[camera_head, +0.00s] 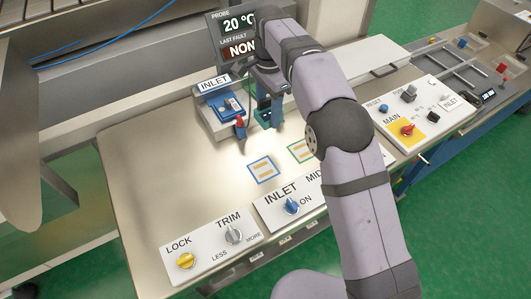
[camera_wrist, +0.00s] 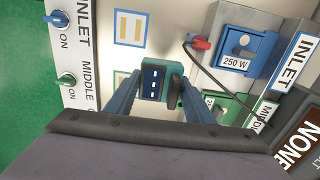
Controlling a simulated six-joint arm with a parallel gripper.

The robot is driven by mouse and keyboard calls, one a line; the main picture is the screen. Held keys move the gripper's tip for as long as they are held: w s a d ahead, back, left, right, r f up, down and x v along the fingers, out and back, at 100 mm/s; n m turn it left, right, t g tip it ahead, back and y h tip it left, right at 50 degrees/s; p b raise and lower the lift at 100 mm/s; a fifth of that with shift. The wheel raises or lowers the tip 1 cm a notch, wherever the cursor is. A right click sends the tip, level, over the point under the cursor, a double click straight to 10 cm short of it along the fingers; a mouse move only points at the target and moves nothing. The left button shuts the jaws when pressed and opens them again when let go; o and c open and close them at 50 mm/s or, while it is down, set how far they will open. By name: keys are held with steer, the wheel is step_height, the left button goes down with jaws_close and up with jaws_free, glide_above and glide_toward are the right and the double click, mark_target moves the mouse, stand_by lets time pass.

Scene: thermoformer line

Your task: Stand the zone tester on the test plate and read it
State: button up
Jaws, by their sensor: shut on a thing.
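My gripper (camera_head: 268,100) is shut on the zone tester (camera_wrist: 154,84), a teal block with a dark face bearing white marks. In the wrist view it sits between the two blue fingers of my gripper (camera_wrist: 160,88). The tester also shows in the head view (camera_head: 263,115), near the back of the bench; its height above the bench is hard to tell. A blue-framed plate (camera_head: 263,169) with gold strips lies bare in front; it also shows in the wrist view (camera_wrist: 131,28). A green-framed plate (camera_head: 300,152) lies to its right, partly behind my arm.
A blue 250 W unit (camera_wrist: 238,54) marked INLET stands at the back with a red plug (camera_wrist: 200,43) on a black cable beside it. A green unit (camera_wrist: 226,107) is next to it. A display (camera_head: 238,35) reads 20 °C. Knob panels (camera_head: 212,243) line the front edge.

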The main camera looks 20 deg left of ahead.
steer(key=shift+s+a+r+b, duration=0.15)
steer(key=shift+a+r, duration=0.2)
steer(key=shift+r, duration=0.3)
steer(key=shift+s+a+r+b, duration=0.15)
steer(key=shift+a+r, duration=0.15)
steer(key=shift+r, duration=0.35)
step_height(320, 180, up, 2)
steer(key=s, duration=0.2)
steer(key=b, duration=0.1)
glide_above(263, 169)
steer(key=shift+f, duration=2.55)
steer(key=shift+f+p, duration=1.2)
steer(key=shift+f, duration=3.75)
steer(key=shift+f, duration=0.15)
steer(key=o, duration=1.2)
steer(key=shift+c, duration=0.2)
